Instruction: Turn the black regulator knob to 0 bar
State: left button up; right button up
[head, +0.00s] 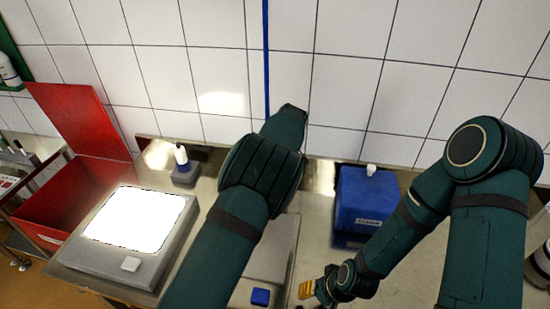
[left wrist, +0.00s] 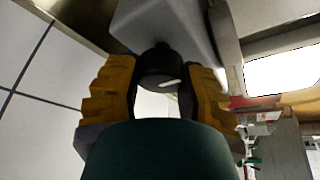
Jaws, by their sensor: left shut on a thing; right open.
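The black regulator knob (left wrist: 160,66) shows in the left wrist view under a grey body, between the yellow fingers of my left gripper (left wrist: 156,88). The fingers are shut on its sides. Any scale or pointer is not readable. In the head view my left arm hides the left gripper and the knob. My right gripper (head: 312,288) has yellow fingers, stays low over the steel table and is open, with nothing seen between the fingers.
A blue box (head: 362,205) with a white cap stands near my right arm. A small blue block (head: 260,297) lies on the table. A grey device with a bright white panel (head: 138,219) and a red bin (head: 68,205) are at the left. A tiled wall (head: 350,95) closes the back.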

pick_arm(q)
jog(key=o, duration=1.2)
jog(key=shift+a+f, duration=0.1)
jog(key=v, duration=1.2)
